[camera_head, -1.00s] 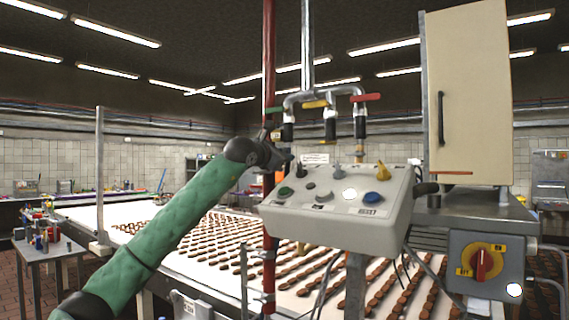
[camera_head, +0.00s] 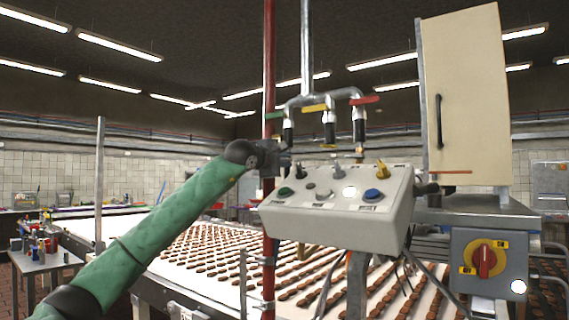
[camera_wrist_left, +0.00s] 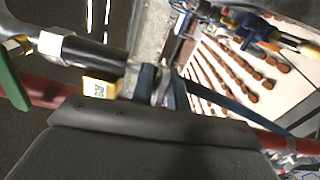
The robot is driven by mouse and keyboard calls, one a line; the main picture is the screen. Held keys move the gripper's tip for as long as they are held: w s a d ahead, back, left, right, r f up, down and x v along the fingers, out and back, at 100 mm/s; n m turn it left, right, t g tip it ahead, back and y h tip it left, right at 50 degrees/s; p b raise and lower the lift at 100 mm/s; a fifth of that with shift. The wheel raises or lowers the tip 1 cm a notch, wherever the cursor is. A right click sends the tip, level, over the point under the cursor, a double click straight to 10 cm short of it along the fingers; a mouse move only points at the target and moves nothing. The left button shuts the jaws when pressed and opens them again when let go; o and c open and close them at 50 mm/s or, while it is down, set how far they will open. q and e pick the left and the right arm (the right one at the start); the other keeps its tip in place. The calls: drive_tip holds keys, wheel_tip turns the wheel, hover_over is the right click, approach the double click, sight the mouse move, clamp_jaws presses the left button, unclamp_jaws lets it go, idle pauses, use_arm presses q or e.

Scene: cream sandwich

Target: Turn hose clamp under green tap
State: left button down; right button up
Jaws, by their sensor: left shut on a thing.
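The green tap (camera_head: 275,114) is the leftmost of three taps on the grey pipe manifold. A black hose piece (camera_head: 289,137) hangs below it, and the hose clamp is around its lower end, mostly hidden by my gripper in the head view. My left gripper (camera_head: 284,161) is at that lower end, beside the red pipe. In the left wrist view its two dark fingers (camera_wrist_left: 160,86) are shut on a small silvery part, the hose clamp (camera_wrist_left: 160,84). The black hose (camera_wrist_left: 92,53) and green handle (camera_wrist_left: 12,85) lie to the left there. My right gripper is not in view.
The control panel (camera_head: 340,213) with buttons stands just below and right of the gripper. The red vertical pipe (camera_head: 268,70) is close behind it. Yellow (camera_head: 314,108) and red (camera_head: 364,100) taps are to the right. A conveyor (camera_head: 215,284) with cookies lies behind.

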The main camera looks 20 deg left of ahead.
use_arm(q)
drive_tip(key=shift+f+m, duration=0.15)
drive_tip(key=shift+m, duration=0.55)
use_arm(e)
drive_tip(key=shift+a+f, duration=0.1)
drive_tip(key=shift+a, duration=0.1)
use_arm(q)
drive_tip(key=c, duration=1.6)
unclamp_jaws()
drive_tip(key=shift+o, duration=0.2)
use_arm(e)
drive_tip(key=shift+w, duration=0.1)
